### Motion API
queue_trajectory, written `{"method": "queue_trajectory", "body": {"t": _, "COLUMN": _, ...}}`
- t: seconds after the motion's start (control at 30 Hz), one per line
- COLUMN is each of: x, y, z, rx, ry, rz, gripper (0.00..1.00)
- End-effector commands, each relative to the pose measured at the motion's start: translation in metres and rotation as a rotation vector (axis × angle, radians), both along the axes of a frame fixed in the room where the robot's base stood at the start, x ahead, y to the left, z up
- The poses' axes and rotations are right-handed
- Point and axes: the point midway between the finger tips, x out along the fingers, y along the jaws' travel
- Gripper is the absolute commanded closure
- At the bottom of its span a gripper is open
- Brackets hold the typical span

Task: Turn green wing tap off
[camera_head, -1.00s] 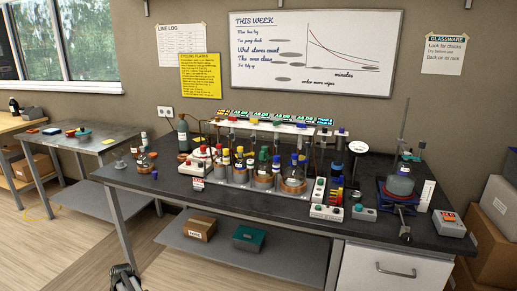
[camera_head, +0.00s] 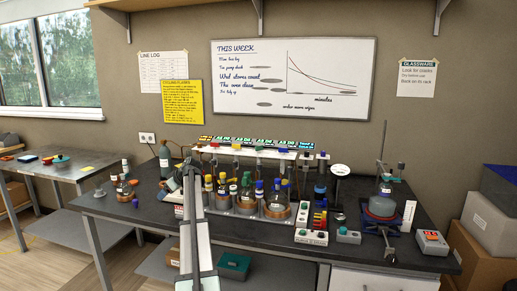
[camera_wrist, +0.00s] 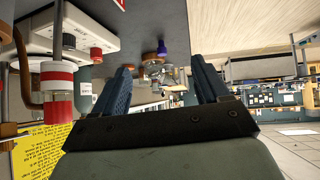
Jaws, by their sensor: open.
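In the head view, a pale rail (camera_head: 262,153) with small coloured wing taps runs along the back of the bench. A small green tap (camera_head: 259,149) appears near the rail's middle; its handle angle is too small to tell. My arm rises from the bottom of the head view, its upper end in front of the bench left of the bottles. In the wrist view, my gripper (camera_wrist: 162,75) is open, its two blue fingers wide apart with nothing held between them. The green tap is not identifiable in the wrist view.
Several capped bottles, including a green-capped one (camera_head: 247,180), stand below the rail. A red-and-white capped vessel (camera_wrist: 58,85) is close at left. A stand with a flask (camera_head: 383,205) is at right.

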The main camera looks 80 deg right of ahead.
Motion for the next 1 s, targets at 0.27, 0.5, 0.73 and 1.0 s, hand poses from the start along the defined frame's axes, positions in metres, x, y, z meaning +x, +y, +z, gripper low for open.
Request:
{"method": "queue_trajectory", "body": {"t": 0.27, "x": -0.113, "y": -0.112, "z": 0.143, "rx": -0.168, "ry": -0.123, "rz": -0.088, "gripper": 0.26}}
{"method": "queue_trajectory", "body": {"t": 0.5, "x": -0.231, "y": -0.179, "z": 0.207, "rx": -0.219, "ry": -0.206, "rz": -0.203, "gripper": 0.26}}
{"method": "queue_trajectory", "body": {"t": 0.73, "x": -0.342, "y": -0.226, "z": 0.205, "rx": -0.155, "ry": -0.29, "rz": -0.352, "gripper": 0.26}}
{"method": "queue_trajectory", "body": {"t": 1.0, "x": -0.415, "y": -0.25, "z": 0.187, "rx": -0.086, "ry": -0.353, "rz": -0.457, "gripper": 0.26}}
